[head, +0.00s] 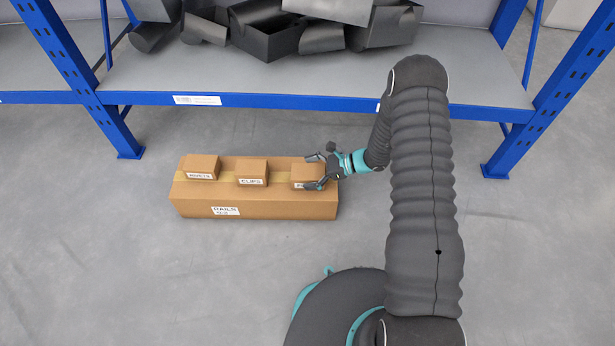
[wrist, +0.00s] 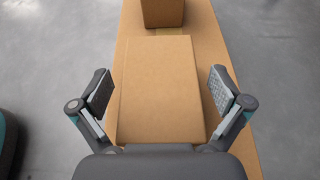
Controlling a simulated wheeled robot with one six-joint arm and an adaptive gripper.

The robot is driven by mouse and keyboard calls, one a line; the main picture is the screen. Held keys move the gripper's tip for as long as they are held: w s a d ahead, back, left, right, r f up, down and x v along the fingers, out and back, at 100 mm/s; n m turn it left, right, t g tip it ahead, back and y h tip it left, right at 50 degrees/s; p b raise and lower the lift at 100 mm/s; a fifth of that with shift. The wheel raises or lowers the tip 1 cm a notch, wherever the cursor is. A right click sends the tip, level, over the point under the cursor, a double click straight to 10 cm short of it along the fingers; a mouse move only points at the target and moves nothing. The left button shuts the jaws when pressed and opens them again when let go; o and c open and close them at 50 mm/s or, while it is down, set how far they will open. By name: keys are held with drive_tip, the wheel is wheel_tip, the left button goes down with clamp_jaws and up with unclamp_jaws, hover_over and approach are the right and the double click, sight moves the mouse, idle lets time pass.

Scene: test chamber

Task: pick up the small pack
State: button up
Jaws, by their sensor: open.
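Three small brown cardboard packs sit in a row on top of a long box. The left pack (head: 201,167) has a label that I cannot read surely. The middle pack (head: 252,171) is labelled CLIPS. The right pack (head: 306,172) has a label mostly hidden by my gripper. My gripper (head: 314,172) is open at the right pack. In the wrist view my gripper (wrist: 160,92) has one finger on each side of this pack (wrist: 158,85), with a visible gap on both sides. The middle pack also shows beyond it (wrist: 163,12).
The long brown box (head: 270,205), labelled RAILS, lies on the grey floor in front of a blue-framed shelf (head: 330,103). Dark bins and scrap pieces (head: 285,35) lie on the shelf's grey deck. The floor left of the long box is clear.

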drive_tip(key=shift+c, duration=0.3)
drive_tip(key=c, duration=1.2)
drive_tip(key=shift+s, duration=0.1)
